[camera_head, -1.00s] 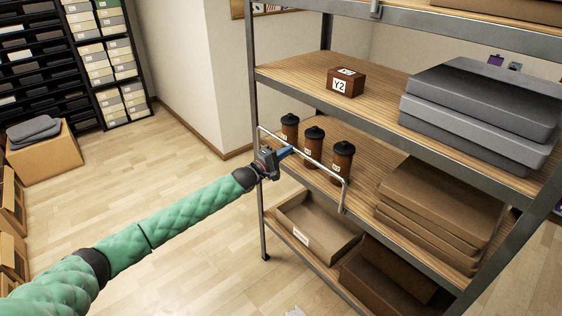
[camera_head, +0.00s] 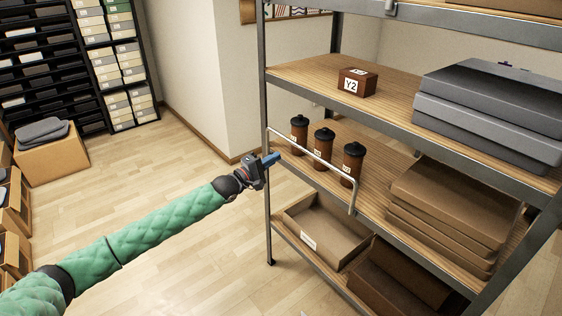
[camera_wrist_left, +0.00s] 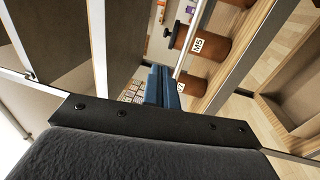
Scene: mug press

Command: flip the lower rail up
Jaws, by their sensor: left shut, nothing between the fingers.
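The lower rail (camera_head: 312,156) is a thin pale metal bar with bent ends on the front of the middle shelf (camera_head: 380,205). It stands raised above the shelf edge, across the front of several brown canisters. In the left wrist view the rail (camera_wrist_left: 186,50) runs as a thin bar beside the canister marked M5 (camera_wrist_left: 205,45). My left gripper (camera_head: 274,159) has blue fingers, shut and empty, just outside the shelf near the rail's left end. The fingers also show in the left wrist view (camera_wrist_left: 163,88). Contact with the rail is not evident. My right gripper is out of view.
Three dark-lidded canisters (camera_head: 324,143) stand behind the rail. Cardboard boxes (camera_head: 440,212) lie to their right. An open carton (camera_head: 318,232) sits on the bottom shelf. A metal post (camera_head: 267,215) stands close to my left gripper.

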